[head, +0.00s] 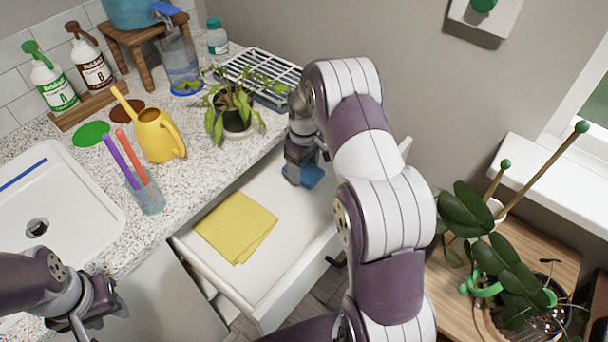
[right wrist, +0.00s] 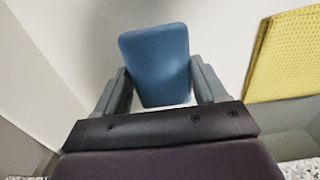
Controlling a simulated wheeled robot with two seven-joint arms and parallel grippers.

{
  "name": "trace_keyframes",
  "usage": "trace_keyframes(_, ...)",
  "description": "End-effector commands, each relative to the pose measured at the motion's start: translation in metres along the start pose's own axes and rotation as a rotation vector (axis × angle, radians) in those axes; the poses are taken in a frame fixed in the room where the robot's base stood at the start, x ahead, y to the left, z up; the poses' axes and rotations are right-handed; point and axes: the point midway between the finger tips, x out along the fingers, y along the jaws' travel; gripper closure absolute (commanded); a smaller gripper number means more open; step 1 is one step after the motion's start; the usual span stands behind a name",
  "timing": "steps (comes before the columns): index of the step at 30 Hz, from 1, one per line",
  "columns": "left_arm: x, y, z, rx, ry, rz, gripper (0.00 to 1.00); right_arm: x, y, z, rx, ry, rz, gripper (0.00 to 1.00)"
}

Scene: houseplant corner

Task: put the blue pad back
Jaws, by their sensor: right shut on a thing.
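The blue pad (head: 312,176) is at the far right part of the open white drawer (head: 280,270). My right gripper (head: 303,172) points down over the drawer and is shut on the pad. In the right wrist view the pad (right wrist: 157,62) sits between the two fingers (right wrist: 160,95), with white drawer surface behind it. Whether the pad touches the drawer floor I cannot tell. My left gripper (head: 88,318) is at the lower left, near the sink's front edge, away from the pad; its fingertips are not clear.
A yellow cloth (head: 236,226) lies in the drawer; it also shows in the right wrist view (right wrist: 285,55). On the counter above stand a potted plant (head: 232,115), a yellow watering can (head: 158,135) and a cup with tools (head: 146,192). A wooden plant table (head: 450,275) is at the right.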

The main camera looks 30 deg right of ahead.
Motion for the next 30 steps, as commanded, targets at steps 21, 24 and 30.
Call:
trace_keyframes(21,0.003,0.000,0.000,0.000,0.000,0.000,0.62,0.034,0.000,0.000,0.000,-0.001,-0.001,0.03)
trace_keyframes(24,0.003,0.000,0.000,0.000,0.000,0.000,0.62,0.034,-0.001,0.000,0.000,-0.001,-0.001,0.03)
trace_keyframes(30,0.001,0.000,0.000,0.000,0.000,0.000,0.62,0.018,0.000,0.000,0.000,0.000,0.000,0.03)
